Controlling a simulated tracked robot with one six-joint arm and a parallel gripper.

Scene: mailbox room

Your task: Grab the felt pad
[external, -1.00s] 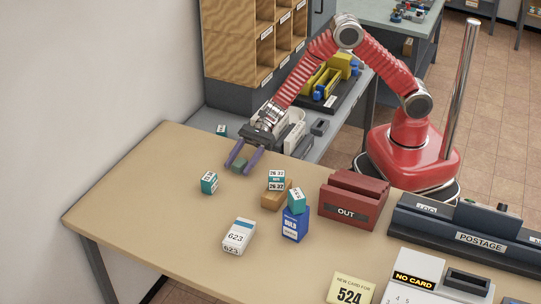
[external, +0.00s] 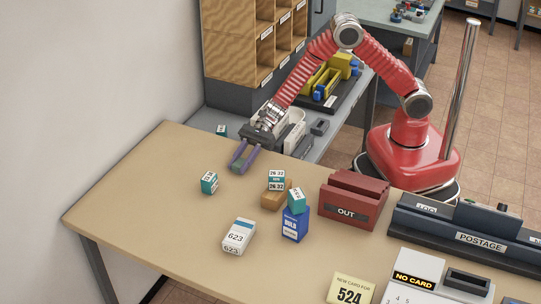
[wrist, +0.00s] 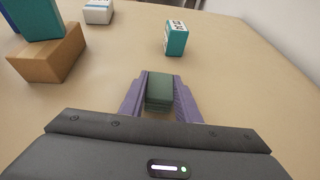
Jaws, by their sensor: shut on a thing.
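The felt pad (wrist: 159,92) is a small dark green block. In the wrist view it sits between the two purple fingers of my gripper (wrist: 160,98), which are shut on it. In the external view my gripper (external: 243,159) is low at the far left part of the tan table (external: 160,185), and the pad is mostly hidden by the fingers. I cannot tell whether the pad still touches the table.
A teal labelled box (external: 209,183) stands in front of the gripper. A brown block (external: 273,198) with a labelled box on it, a blue box (external: 295,225) with a teal box on top, a white 623 box (external: 238,236) and a red OUT tray (external: 352,203) stand further right and nearer.

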